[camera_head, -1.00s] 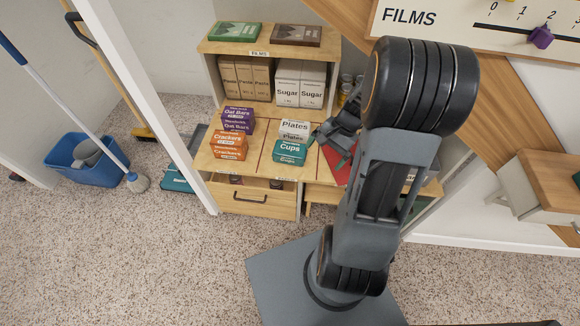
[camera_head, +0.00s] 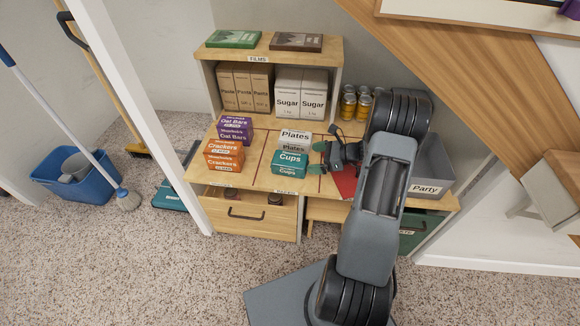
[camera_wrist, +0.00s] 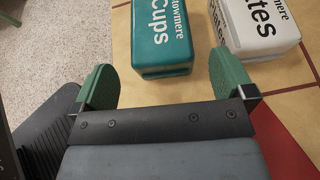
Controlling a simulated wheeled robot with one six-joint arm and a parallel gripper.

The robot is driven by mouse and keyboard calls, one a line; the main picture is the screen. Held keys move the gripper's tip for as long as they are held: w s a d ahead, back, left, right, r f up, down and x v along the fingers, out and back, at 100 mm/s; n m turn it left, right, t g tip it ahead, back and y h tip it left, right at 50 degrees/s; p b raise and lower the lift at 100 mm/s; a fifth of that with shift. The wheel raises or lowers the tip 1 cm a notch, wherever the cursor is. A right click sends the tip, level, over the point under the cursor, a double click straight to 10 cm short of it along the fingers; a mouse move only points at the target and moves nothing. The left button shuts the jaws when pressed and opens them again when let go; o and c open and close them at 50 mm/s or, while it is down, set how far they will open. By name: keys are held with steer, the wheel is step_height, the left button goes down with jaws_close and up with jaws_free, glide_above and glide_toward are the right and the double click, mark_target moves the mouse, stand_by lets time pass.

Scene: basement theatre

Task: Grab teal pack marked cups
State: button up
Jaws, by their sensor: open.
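The teal Cups pack (camera_head: 289,162) sits on the wooden shelf top, in front of the white Plates packs (camera_head: 294,139). A second teal pack seems to lie under it. In the wrist view the teal Cups pack (camera_wrist: 162,38) lies ahead of my gripper (camera_wrist: 164,78), roughly between the lines of its two green fingers but beyond their tips. The white Plates pack (camera_wrist: 254,24) is to its right. My gripper (camera_head: 318,158) is open and empty, just right of the teal pack in the head view. No contact shows.
Orange Crackers packs (camera_head: 224,154) and purple Oat Bars packs (camera_head: 235,129) stand to the left. Sugar bags (camera_head: 301,94) stand on the shelf behind. A grey Party bin (camera_head: 431,179) and several cans (camera_head: 357,104) are on the right.

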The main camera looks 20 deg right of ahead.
mark_target(297, 160)
steer(key=shift+b+x, duration=1.15)
steer(key=shift+x, duration=2.25)
steer(key=shift+c, duration=0.2)
steer(key=c, duration=0.8)
